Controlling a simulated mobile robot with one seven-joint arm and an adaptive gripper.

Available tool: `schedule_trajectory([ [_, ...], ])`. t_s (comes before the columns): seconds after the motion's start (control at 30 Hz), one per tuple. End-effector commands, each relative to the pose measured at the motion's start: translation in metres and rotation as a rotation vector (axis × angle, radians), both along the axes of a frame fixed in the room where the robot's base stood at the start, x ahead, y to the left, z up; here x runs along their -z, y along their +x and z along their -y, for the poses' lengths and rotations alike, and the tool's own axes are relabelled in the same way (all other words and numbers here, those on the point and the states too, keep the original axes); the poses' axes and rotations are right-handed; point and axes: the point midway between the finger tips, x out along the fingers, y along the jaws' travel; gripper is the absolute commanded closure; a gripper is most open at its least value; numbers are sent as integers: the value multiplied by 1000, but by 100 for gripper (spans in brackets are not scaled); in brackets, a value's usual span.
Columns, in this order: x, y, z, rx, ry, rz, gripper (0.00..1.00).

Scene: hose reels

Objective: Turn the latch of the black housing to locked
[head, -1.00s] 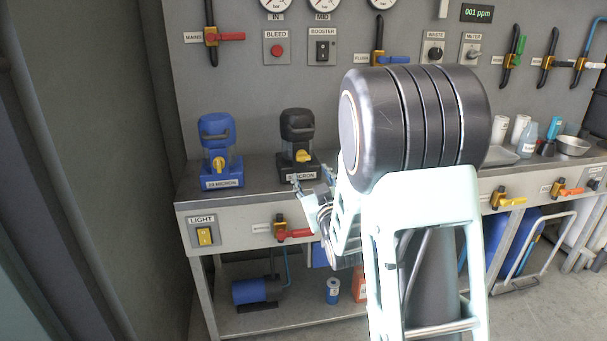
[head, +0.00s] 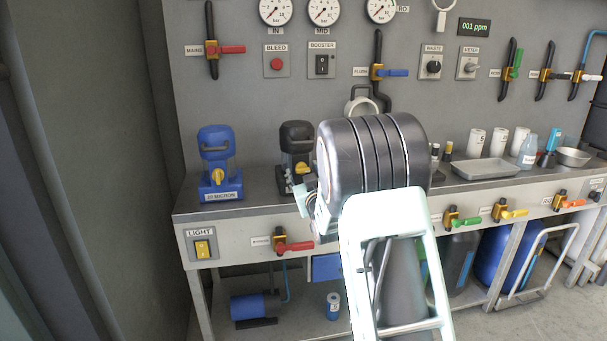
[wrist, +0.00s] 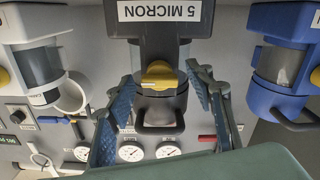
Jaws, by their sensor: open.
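The black housing (head: 297,132) stands on the bench, to the right of the blue housing. In the wrist view, which looks upside down, the black housing (wrist: 187,48) is in the centre under a "5 MICRON" label. Its yellow latch (wrist: 160,74) faces the camera, its bar lying roughly across the picture. My gripper (wrist: 161,82) is open, with one finger on each side of the latch and no visible contact. In the head view my gripper (head: 308,196) is in front of the black housing's lower part.
The blue housing (head: 219,150) is close on the left. A white housing (wrist: 30,25) is on the other side, partly hidden by my arm in the head view. A red-handled valve (head: 293,246) sits on the bench front below. Gauges and switches line the wall.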

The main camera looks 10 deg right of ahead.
Motion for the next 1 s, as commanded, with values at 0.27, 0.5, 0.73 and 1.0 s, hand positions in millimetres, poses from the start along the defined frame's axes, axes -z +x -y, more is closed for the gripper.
schedule_trajectory([
  [0.27,0,0,0,0,0,0,57],
  [0.5,0,0,0,0,0,0,83],
  [0.73,0,0,0,0,-5,0,93],
  [1.0,2,0,0,0,-89,1,93],
])
